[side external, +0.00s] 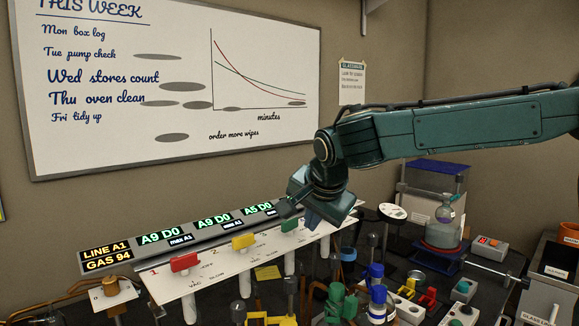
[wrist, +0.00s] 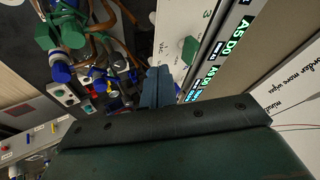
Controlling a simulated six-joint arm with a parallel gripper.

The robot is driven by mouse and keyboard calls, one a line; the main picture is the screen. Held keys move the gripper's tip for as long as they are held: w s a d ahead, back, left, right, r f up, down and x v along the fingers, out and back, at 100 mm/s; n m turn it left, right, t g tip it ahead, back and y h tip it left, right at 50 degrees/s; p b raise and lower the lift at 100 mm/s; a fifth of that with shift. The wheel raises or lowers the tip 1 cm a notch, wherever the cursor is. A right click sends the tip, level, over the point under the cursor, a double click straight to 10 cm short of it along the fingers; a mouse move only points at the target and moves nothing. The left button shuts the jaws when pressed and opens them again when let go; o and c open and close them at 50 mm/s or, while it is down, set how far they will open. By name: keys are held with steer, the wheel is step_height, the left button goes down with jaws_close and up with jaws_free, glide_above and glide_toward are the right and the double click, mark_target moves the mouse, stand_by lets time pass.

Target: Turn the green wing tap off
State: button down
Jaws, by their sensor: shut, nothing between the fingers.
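The green wing tap (side external: 289,225) is on the white sloped panel (side external: 220,262), at the right end of a row with a yellow tap (side external: 243,241) and a red tap (side external: 185,262). In the wrist view the green tap (wrist: 190,49) shows near the panel's printed "3". My gripper (side external: 285,209) is just above the green tap in the side view, pointing left and down. In the wrist view my gripper's fingers (wrist: 157,84) are together, with nothing between them. They look apart from the tap, though the exact gap is hard to judge.
A display strip (side external: 180,238) behind the taps reads "A9 D0", "A9 D0" and "A5 D0"; a separate display (side external: 106,253) reads "LINE A1, GAS 94". Crowded bench items include a flask (side external: 445,220), a switch box (side external: 490,247) and blue-capped bottles (side external: 377,290). A whiteboard (side external: 180,80) hangs behind.

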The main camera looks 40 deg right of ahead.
steer(key=c, duration=2.2)
jaws_free()
steer(key=v, duration=0.7)
steer(key=shift+s+r, duration=0.1)
steer(key=shift+r, duration=0.1)
steer(key=c, duration=1.5)
jaws_free()
steer(key=o, duration=0.4)
steer(key=shift+w+a+n, duration=0.1)
steer(key=shift+w+n, duration=0.15)
steer(key=shift+n, duration=0.05)
steer(key=o, duration=0.3)
steer(key=shift+w+n+y, duration=0.25)
steer(key=shift+n+y, duration=0.05)
steer(key=w+d+r+n+g+y, duration=0.2)
steer(key=w+d+r+n+y, duration=0.1)
steer(key=n, duration=1.2)
steer(key=shift+w+d+r+n+y, duration=0.35)
steer(key=shift+w+d+r, duration=0.55)
steer(key=shift+w, duration=0.3)
steer(key=shift+f, duration=0.1)
